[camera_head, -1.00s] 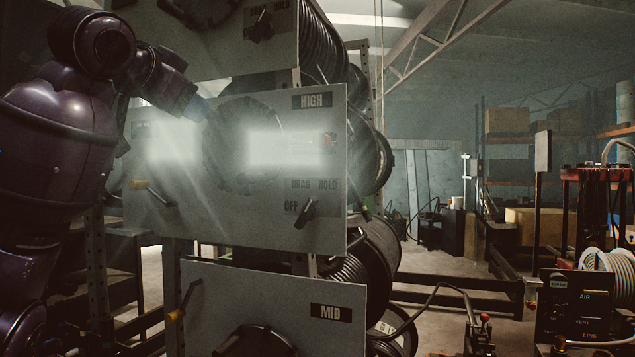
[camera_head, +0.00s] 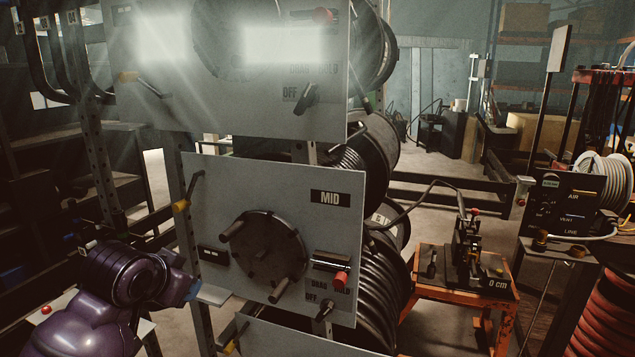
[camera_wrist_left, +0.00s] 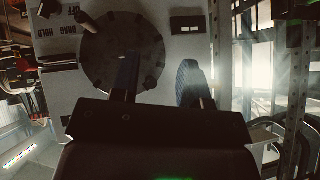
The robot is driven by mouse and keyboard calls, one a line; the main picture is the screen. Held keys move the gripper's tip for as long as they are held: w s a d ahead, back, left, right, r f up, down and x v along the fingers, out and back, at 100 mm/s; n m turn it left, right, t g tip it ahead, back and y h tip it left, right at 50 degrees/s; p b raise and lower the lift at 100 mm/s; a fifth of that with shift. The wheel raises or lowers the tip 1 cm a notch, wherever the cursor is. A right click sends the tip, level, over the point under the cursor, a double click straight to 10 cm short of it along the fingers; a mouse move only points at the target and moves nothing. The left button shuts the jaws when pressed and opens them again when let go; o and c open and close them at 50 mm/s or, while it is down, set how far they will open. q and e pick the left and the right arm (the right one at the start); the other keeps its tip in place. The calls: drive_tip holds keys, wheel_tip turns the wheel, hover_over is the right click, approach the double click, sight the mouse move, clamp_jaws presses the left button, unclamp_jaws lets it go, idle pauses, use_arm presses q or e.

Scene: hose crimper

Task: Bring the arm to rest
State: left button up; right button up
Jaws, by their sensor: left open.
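My left arm comes in at the lower left of the head view. Its gripper (camera_head: 194,291) is beside the lower left edge of the MID panel (camera_head: 225,190). In the left wrist view the two dark fingers of the gripper (camera_wrist_left: 158,82) stand apart with nothing between them. Beyond them is a reel panel with a round dark hub (camera_wrist_left: 140,45), rotated in that picture. My right gripper is not in view.
The HIGH panel (camera_head: 160,95) is above the MID panel, with glare on it. Yellow-tipped levers (camera_head: 181,206) stick out at the panels' left side. An orange stand (camera_head: 430,292) with a crimper (camera_head: 468,255) and a control box (camera_head: 562,205) are at the right.

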use_arm(q)
drive_tip(key=s+a+f+n+g+y, duration=0.1)
drive_tip(key=s+a+f+n+g, duration=0.15)
drive_tip(key=s+f, duration=1.35)
drive_tip(key=s+f+n+g+y, duration=0.1)
drive_tip(key=s+f+g, duration=0.15)
drive_tip(key=s, duration=0.55)
drive_tip(key=s+f+n+g, duration=0.1)
drive_tip(key=s+f, duration=0.2)
drive_tip(key=s, duration=0.6)
drive_tip(key=w+f+t, duration=0.8)
drive_tip(key=f, duration=0.2)
drive_tip(key=shift+w+a+f+h, duration=0.15)
drive_tip(key=shift+w+a+h, duration=0.05)
drive_tip(key=shift+a+h, duration=0.15)
drive_tip(key=shift+m, duration=0.25)
